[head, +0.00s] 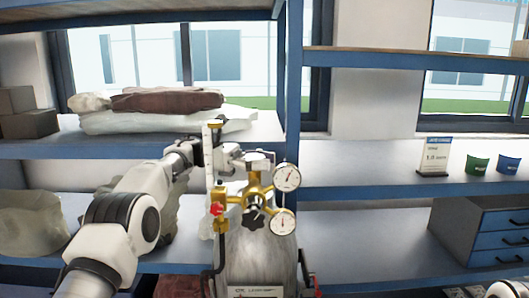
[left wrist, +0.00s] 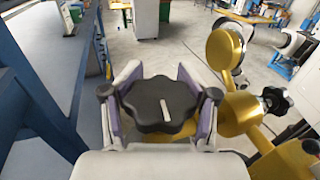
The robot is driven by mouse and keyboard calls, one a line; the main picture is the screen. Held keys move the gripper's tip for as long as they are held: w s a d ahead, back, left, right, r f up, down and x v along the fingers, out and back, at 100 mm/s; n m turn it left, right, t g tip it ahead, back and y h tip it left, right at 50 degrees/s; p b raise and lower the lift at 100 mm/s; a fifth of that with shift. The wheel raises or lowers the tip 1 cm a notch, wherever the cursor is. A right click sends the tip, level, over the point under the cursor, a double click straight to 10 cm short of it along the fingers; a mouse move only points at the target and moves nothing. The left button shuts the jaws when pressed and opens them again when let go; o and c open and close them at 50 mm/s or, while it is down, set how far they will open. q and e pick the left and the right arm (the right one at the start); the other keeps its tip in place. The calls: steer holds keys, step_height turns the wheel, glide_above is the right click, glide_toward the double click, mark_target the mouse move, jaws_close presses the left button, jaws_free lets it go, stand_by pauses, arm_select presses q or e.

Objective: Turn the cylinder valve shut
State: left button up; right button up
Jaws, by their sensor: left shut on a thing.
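The black lobed valve knob (left wrist: 158,105) with a white mark on top sits between the two finger pads of my left gripper (left wrist: 160,88) in the left wrist view. The left gripper is shut on this knob. In the head view my left gripper (head: 248,161) is at the top of the brass valve and regulator (head: 257,190), and largely hides the knob. The grey gas cylinder (head: 262,256) stands upright below. Two round gauges, an upper one (head: 287,177) and a lower one (head: 283,221), are on the right of the brass body.
Blue-framed shelves stand behind the cylinder, with sacks (head: 165,100) and cardboard boxes (head: 28,113) at the left. A second black knob (left wrist: 277,101) is beside the brass body.

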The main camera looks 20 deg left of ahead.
arm_select(q)
steer(key=shift+g, duration=0.3)
steer(key=o, duration=1)
